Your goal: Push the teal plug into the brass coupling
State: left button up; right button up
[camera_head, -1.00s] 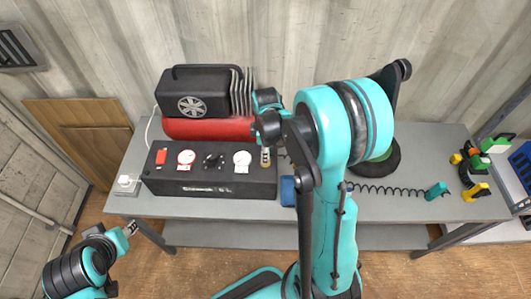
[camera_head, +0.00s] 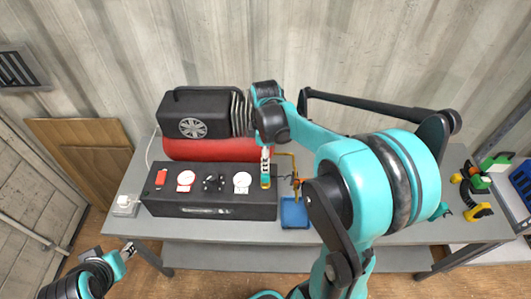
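The teal plug (camera_head: 441,211) appears as a small teal piece at the bench's right side, partly hidden behind my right arm. My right gripper (camera_head: 266,158) points down just above or at the coupling. Its fingers are too small to show whether they touch it or are open. My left gripper (camera_head: 130,249) is low at the left, in front of the bench and away from both parts; its opening is unclear.
The black gauge box (camera_head: 210,211) stands before a red and black compressor (camera_head: 205,148). A blue tray (camera_head: 295,213) with an orange-yellow piece above it is right of the box. Yellow and green tools (camera_head: 478,210) lie at the far right. My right arm covers the right-middle bench.

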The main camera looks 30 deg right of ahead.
notch_tip(320, 180, up, 3)
jog(key=shift+f, duration=0.2)
jog(key=shift+a+f, duration=0.1)
dwell(0.4)
jog(key=s+a+f+m+t+b, duration=0.7)
jog(key=s+a+f+m+b, duration=0.1)
jog(key=s+a+m+b, duration=0.2)
jog(key=shift+s+a+f+m+b, duration=0.3)
jog(key=shift+s+m+b, duration=0.25)
jog(key=shift+m, duration=0.25)
